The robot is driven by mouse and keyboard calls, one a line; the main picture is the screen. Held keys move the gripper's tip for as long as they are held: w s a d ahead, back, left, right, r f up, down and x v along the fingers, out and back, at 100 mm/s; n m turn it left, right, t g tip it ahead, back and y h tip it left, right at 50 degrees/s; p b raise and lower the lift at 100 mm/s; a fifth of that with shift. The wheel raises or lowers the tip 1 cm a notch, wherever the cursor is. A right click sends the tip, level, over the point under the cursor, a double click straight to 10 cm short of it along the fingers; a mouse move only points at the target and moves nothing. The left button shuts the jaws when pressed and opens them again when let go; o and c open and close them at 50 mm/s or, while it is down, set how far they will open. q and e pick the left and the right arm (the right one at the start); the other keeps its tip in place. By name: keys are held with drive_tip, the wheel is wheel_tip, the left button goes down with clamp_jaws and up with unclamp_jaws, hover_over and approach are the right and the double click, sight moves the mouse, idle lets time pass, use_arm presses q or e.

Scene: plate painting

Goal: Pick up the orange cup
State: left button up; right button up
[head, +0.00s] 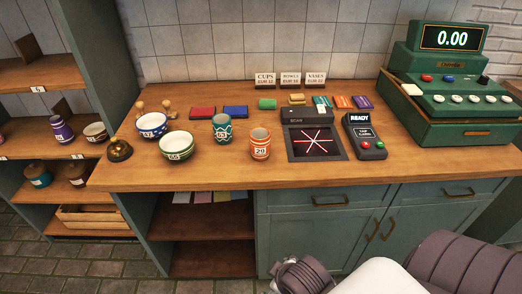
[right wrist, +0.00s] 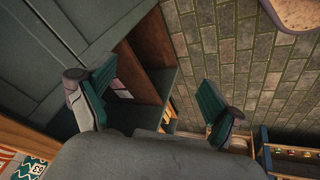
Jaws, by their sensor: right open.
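The orange cup (head: 260,145) has white bands and a label reading 20. It stands upright on the wooden counter (head: 335,178), near the front edge, between a teal cup (head: 222,130) and a black scanner pad (head: 344,147). In the right wrist view, an orange and white patterned piece (right wrist: 9,157) at the lower left corner seems to be this cup, cut off by the frame. My right gripper (right wrist: 157,92) is open and empty, with its teal finger pads wide apart and cabinet and floor beyond them. My left gripper is out of view.
Two bowls, one blue and white (head: 152,125) and one green and white (head: 177,146), stand left of the cups. A brass bell (head: 119,150), a card reader (head: 365,136) and a green cash register (head: 452,90) are also on the counter. Shelves stand at left.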

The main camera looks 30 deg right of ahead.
drive_tip(key=w+d+r+n+t+h, duration=0.3)
drive_tip(key=w+d+r+n+t, duration=0.1)
drive_tip(key=w+d+r+n, duration=0.25)
drive_tip(key=n+t+h, duration=0.3)
drive_tip(key=n+t, duration=0.4)
drive_tip(key=n, duration=1.2)
approach(263, 150)
drive_tip(key=shift+s+d+f, duration=0.2)
drive_tip(key=shift+s+f, duration=0.6)
drive_tip(key=shift+w+r+n+t+y, duration=0.15)
drive_tip(key=shift+r+n+t+y, duration=0.2)
drive_tip(key=shift+n, duration=0.8)
drive_tip(key=p+x, duration=0.1)
drive_tip(key=x, duration=0.7)
drive_tip(key=shift+w+a+r, duration=0.1)
drive_tip(key=shift+w+r, duration=0.05)
drive_tip(key=shift+w, duration=0.2)
drive_tip(key=shift+w+d+r, duration=0.15)
drive_tip(key=shift+w+d, duration=0.05)
drive_tip(key=shift+w, duration=0.3)
drive_tip(key=p+x, duration=0.1)
drive_tip(key=x, duration=0.3)
drive_tip(key=shift+w, duration=0.2)
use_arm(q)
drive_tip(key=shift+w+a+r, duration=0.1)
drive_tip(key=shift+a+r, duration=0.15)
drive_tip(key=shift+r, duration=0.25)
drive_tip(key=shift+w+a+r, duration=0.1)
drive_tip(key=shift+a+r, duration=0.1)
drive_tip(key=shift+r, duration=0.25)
